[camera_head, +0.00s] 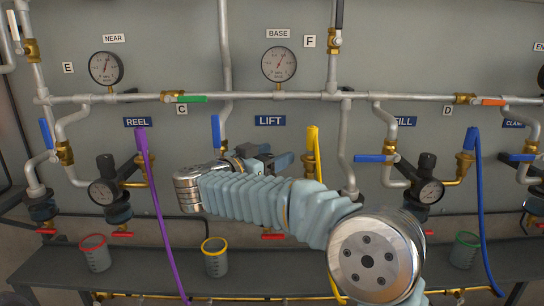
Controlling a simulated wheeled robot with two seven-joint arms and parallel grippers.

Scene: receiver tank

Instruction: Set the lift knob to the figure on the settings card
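The blue LIFT label (270,120) is on the grey panel in the middle of the head view. The lift knob below it is hidden behind my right arm and gripper. My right gripper (272,160) is at the panel just below the LIFT label, with its dark fingers partly covered by my sleeved wrist. I cannot tell whether it is open or shut, or whether it touches the knob. No settings card can be made out in this view. My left gripper is not in view.
Purple (153,200), yellow (314,150) and blue (480,200) hoses hang from the pipes. The REEL regulator (105,190) and FILL regulator (428,188) flank my arm. Gauges (280,66) are above. Cups with red (95,253), yellow (216,259) and green rims (464,251) stand on the shelf.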

